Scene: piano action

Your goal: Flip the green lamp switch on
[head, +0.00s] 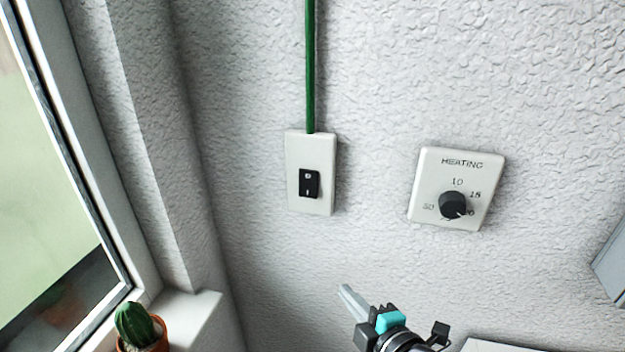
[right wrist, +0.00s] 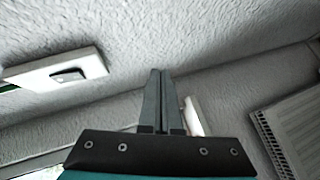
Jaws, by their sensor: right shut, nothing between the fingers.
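The lamp switch is a black rocker (head: 309,184) on a white wall plate (head: 311,145), with a green cable (head: 310,65) running up the wall from it. The rocker carries a round mark at the top and a line mark at the bottom. My right gripper (head: 345,291) is shut and empty, below and to the right of the plate and apart from it. In the right wrist view the shut fingers (right wrist: 158,100) point up the picture, and the switch plate (right wrist: 88,65) with its black rocker (right wrist: 68,75) lies to their left. My left gripper is not in view.
A white heating dial plate (head: 432,170) with a black knob (head: 452,205) is on the wall right of the switch. A window (head: 60,200) and a potted cactus (head: 135,325) are at the left. The wall between switch and gripper is bare.

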